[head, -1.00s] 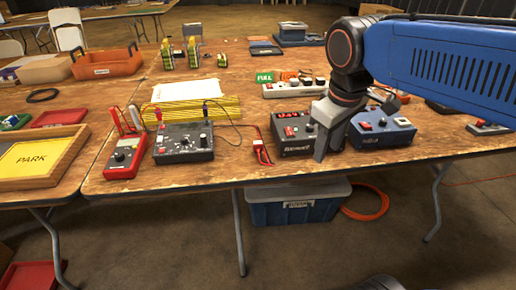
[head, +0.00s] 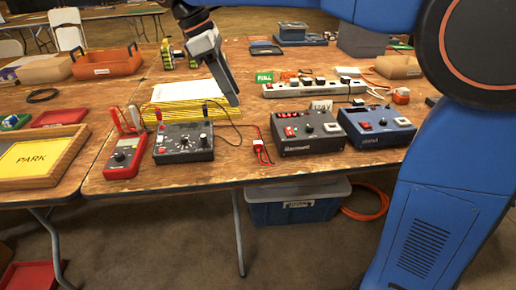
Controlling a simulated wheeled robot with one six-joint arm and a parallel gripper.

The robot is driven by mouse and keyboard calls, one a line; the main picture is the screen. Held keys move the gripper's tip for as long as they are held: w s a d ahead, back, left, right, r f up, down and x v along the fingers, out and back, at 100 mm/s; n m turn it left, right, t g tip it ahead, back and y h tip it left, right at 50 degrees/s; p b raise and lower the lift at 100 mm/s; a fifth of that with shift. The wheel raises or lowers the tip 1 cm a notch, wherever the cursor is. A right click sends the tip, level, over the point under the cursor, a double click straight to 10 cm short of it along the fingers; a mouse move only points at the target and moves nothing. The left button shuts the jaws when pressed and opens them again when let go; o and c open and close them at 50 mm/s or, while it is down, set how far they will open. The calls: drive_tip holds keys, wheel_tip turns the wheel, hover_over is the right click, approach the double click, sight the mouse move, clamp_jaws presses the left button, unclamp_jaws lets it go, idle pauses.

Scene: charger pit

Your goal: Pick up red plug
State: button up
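A small red plug (head: 159,115) stands upright at the back left corner of a dark box with knobs (head: 184,143), and a black plug (head: 205,110) stands at its back right. Another red connector (head: 261,148) on a red lead lies on the table between this box and the dark charger. My gripper (head: 233,100) points down over the yellow-striped sheet, behind and right of the knobbed box. It is apart from both red pieces. Its fingers show nearly side-on, so their gap is unclear. Nothing shows held in it.
A red meter (head: 125,156) with upright probes stands left of the knobbed box. The dark charger (head: 305,134) and a blue charger (head: 377,126) stand to the right. A power strip (head: 313,87) lies behind them. The PARK tray (head: 38,158) is at far left.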

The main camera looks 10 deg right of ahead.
hover_over(257, 142)
drive_tip(key=a, duration=0.3)
wheel_tip(257, 142, down, 11)
drive_tip(key=shift+x, duration=2.85)
drive_tip(key=shift+d+r, duration=0.1)
drive_tip(key=shift+d, duration=0.1)
drive_tip(key=shift+c, duration=0.3)
clamp_jaws()
